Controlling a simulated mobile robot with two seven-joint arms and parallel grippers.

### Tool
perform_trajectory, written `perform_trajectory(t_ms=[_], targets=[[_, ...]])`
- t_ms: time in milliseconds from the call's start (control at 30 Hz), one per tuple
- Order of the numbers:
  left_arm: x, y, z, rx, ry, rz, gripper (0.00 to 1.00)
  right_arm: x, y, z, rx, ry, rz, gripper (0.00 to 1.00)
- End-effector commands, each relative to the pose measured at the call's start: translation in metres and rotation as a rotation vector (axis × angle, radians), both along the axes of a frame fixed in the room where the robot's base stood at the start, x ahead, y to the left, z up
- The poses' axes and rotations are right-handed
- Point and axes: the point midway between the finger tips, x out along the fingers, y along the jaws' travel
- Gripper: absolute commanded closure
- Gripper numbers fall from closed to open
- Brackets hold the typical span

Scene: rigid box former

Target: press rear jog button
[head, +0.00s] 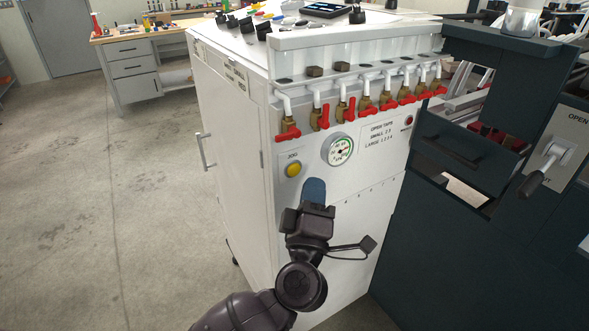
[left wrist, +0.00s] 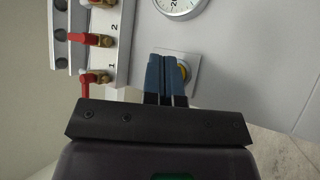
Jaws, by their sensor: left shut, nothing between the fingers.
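The yellow jog button (head: 293,169) sits in a pale plate labelled JOG on the white machine panel (head: 345,190), left of a round pressure gauge (head: 338,149). My left gripper (head: 314,188) is in front of the panel, a little below and right of the button in the head view. Its blue fingers are shut and empty. In the left wrist view the fingertips (left wrist: 166,62) overlap the button plate, and part of the yellow button (left wrist: 183,73) shows beside them. I cannot tell whether they touch it. My right gripper is not in view.
A row of red-handled valves (head: 364,104) runs above the button and gauge. A small red button (head: 408,120) is at the panel's upper right. A dark cabinet (head: 440,220) with a lever (head: 540,175) stands at the right. The floor at left is clear up to a workbench (head: 135,70).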

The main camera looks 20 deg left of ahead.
Motion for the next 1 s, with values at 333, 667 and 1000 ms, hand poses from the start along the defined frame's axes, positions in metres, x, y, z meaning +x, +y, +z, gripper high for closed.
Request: perform_trajectory(t_ms=[333, 667, 1000], targets=[[-0.015, -0.023, 0.001, -0.002, 0.0, 0.001, 1.0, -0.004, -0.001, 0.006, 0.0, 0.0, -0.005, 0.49], [-0.018, -0.026, 0.0, 0.0, 0.001, 0.0, 1.0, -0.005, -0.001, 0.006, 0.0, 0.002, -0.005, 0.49], [-0.018, -0.026, 0.0, 0.0, 0.001, 0.0, 1.0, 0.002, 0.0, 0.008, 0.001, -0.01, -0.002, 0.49]])
